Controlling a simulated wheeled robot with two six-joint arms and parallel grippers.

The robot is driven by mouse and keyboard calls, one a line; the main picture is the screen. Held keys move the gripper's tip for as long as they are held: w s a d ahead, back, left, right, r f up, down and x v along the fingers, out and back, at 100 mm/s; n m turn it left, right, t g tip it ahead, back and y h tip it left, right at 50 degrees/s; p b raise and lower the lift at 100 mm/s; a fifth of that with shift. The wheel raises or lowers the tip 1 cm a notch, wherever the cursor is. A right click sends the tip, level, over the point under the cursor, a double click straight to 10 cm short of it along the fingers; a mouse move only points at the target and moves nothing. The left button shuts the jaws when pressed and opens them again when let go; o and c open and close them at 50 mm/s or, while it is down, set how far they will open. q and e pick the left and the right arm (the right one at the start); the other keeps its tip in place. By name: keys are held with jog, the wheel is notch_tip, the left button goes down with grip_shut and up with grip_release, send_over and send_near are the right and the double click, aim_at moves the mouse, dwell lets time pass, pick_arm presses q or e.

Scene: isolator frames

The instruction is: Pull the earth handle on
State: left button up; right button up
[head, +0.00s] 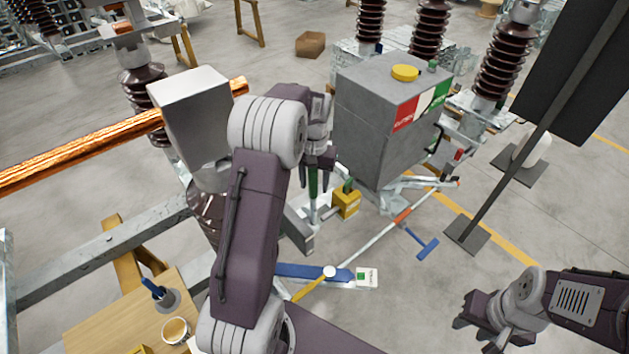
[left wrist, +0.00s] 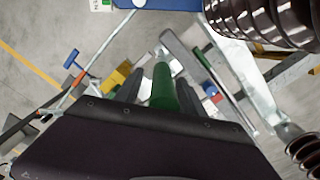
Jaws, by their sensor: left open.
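The green earth handle (head: 313,182) stands upright on a thin grey rod, just left of the grey cabinet. It also shows in the left wrist view (left wrist: 163,88), between my two dark fingers. My left gripper (head: 318,163) is open at the top of the handle, with a finger on either side; it is not closed on it. I cannot tell whether a finger touches it. The upper end of the handle is hidden by the gripper. My right gripper (head: 466,316) is low at the right, away from the handle, and its jaw opening is unclear.
The grey cabinet (head: 375,125) with a yellow cap stands close right of my left gripper. A yellow box (head: 346,202) sits by the rod. A blue T-handle (head: 427,247) and a blue bar (head: 310,272) lie lower. A copper tube (head: 80,149) and brown insulators crowd the left.

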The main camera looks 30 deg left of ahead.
pick_arm(q)
jog(key=shift+s+f, duration=0.1)
jog(key=shift+s, duration=0.05)
jog(key=shift+s+r, duration=0.3)
jog(key=shift+s, duration=0.35)
jog(key=shift+d, duration=0.1)
jog(key=c, duration=0.3)
jog(key=shift+w+f, duration=0.1)
jog(key=shift+w, duration=0.1)
grip_shut()
pick_arm(e)
jog(key=shift+s+r, duration=0.2)
jog(key=shift+s, duration=0.45)
pick_arm(q)
jog(key=shift+w, duration=0.1)
